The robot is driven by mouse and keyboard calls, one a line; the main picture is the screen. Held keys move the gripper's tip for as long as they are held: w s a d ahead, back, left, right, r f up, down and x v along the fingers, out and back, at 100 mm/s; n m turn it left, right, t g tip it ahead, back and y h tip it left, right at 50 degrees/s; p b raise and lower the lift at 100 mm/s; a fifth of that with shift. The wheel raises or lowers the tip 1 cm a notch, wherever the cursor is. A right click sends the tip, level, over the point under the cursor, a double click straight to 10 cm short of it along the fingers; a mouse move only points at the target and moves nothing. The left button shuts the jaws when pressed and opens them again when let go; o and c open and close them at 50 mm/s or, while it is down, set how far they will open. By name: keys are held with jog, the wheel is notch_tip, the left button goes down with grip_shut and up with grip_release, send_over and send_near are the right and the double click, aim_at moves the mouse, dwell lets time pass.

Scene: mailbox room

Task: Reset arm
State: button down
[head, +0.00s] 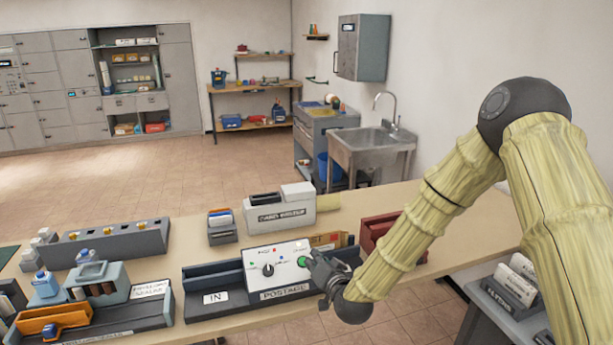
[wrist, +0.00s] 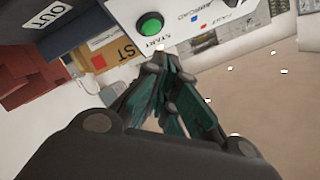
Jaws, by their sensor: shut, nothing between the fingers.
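My gripper (head: 328,274) is shut and empty at the right side of the white postage machine (head: 277,267). In the wrist view the closed fingertips (wrist: 160,75) are close to the machine's panel, just below a green START button (wrist: 150,25). I cannot tell whether they touch the panel. My yellow-sleeved arm reaches in from the right in the head view. The panel also carries a black knob, and an IN tray (head: 217,298) is at its left.
A label printer (head: 278,212) stands behind the machine and a dark red tray (head: 378,236) to the right. An orange tray (head: 54,318) and stamp holders crowd the left. A sink (head: 372,150) is beyond the table (head: 460,238). The table's right part is mostly clear.

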jog(key=s+d+f+n+g+h+b, duration=0.1)
jog(key=s+d+f+g, duration=0.25)
jog(key=s+f, duration=0.8)
jog(key=s+d+f+n+g+h, duration=0.1)
jog(key=s+d+f+g+h, duration=0.3)
jog(key=s+f, duration=0.75)
jog(key=s+d+f+g, duration=0.2)
jog(key=s+d+f, duration=0.1)
jog(key=s, duration=0.6)
jog(key=s+d+f+n+g+b, duration=0.1)
jog(key=s+d+f+g, duration=0.1)
jog(key=s+d+f, duration=0.2)
jog(key=s+d+f+g, duration=0.2)
jog(key=s+d, duration=0.4)
jog(key=s, duration=0.7)
jog(key=shift+s+d+f+g+h+b, duration=0.15)
jog(key=shift+s+f+g+h+b, duration=0.2)
jog(key=shift+f, duration=0.45)
